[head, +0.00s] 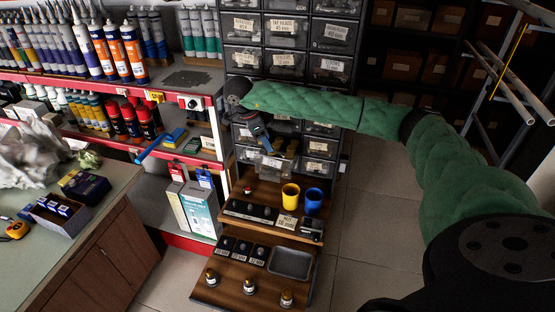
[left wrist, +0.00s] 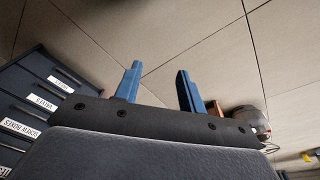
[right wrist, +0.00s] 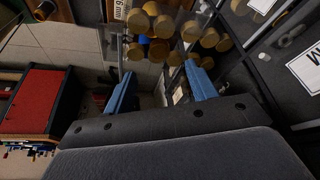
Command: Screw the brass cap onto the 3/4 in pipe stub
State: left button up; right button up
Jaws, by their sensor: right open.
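In the right wrist view, several round brass-coloured caps (right wrist: 162,27) lie in a clear open drawer, just beyond the fingertips. My right gripper (right wrist: 160,75) is open, with nothing between its fingers. In the head view the right gripper (head: 262,143) points down just above the pulled-out clear drawer (head: 272,164) of the cabinet. Three short upright fittings with brass-coloured parts, left (head: 211,278), middle (head: 249,286) and right (head: 286,298), stand on the lower wooden board; I cannot read which is 3/4 in. My left gripper (left wrist: 158,78) is open and empty above the floor.
A yellow cup (head: 290,196) and a blue cup (head: 313,200) stand on the upper board. A dark empty tray (head: 290,262) lies on the lower board, beside small labelled black blocks. Shelves of tubes (head: 125,45) stand left. Tiled floor (head: 370,230) is clear at right.

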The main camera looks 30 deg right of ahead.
jog(key=shift+p+x, duration=0.4)
jog(key=shift+x, duration=0.8)
pick_arm(q)
jog(key=f, duration=0.2)
jog(key=s+f, duration=0.1)
jog(key=shift+a, duration=0.35)
jog(key=shift+s, duration=0.1)
pick_arm(e)
jog(key=shift+s+d+f, duration=0.1)
jog(key=shift+d+f, duration=0.05)
jog(key=shift+f, duration=0.15)
jog(key=shift+p+x, duration=1)
jog(key=shift+x, duration=1.25)
pick_arm(q)
jog(key=f, duration=0.3)
jog(key=a+f, duration=0.1)
jog(key=f, duration=0.1)
jog(key=shift+s+f, duration=0.1)
jog(key=shift+s, duration=0.15)
pick_arm(e)
jog(key=shift+c, duration=0.5)
pick_arm(q)
jog(key=shift+a, duration=0.1)
pick_arm(e)
jog(key=c, duration=1)
